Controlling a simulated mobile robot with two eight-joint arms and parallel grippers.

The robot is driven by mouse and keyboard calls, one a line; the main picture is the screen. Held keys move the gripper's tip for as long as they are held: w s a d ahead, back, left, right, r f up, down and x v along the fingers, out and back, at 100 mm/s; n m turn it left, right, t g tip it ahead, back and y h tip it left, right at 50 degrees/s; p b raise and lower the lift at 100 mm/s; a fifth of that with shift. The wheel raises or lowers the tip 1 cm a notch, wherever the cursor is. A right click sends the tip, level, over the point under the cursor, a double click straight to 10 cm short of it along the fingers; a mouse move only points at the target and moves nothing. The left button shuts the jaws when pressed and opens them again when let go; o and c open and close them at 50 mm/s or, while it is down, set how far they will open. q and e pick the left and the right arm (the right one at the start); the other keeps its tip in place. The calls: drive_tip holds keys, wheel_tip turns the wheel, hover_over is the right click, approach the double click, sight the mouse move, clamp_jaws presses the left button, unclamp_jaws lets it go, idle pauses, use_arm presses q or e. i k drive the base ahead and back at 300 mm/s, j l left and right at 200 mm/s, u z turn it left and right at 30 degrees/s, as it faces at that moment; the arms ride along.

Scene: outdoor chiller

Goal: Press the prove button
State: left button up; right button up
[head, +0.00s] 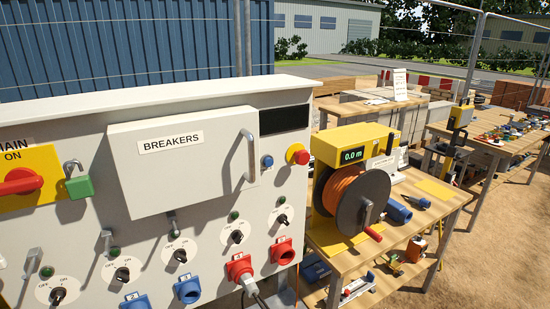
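No button with a readable "prove" label shows in the head view. A small blue button (267,162) is on the upper right of the grey electrical panel (215,215), with no mark I can read. A red mushroom button (298,154) on a yellow base sits just right of it, at the panel's right edge. Below the panel's dark rectangular display (284,119) these two are unobstructed. Neither of my grippers is in view, so I see nothing touching the buttons.
The panel carries a "BREAKERS" cover (170,180) with a protruding handle (249,156), a red main switch (20,182), a green padlock (79,186), rotary switches and sockets. Right of it, a workbench (425,225) holds a cable reel (359,195). More cluttered benches stand behind.

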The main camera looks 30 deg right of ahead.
sight(268, 163)
drive_tip(key=i+l, duration=0.1)
drive_tip(key=l, duration=0.5)
drive_tip(key=i+l, duration=0.1)
drive_tip(key=l, duration=0.5)
drive_tip(key=l+u, duration=0.1)
drive_tip(key=l, duration=0.55)
drive_tip(key=i, duration=0.05)
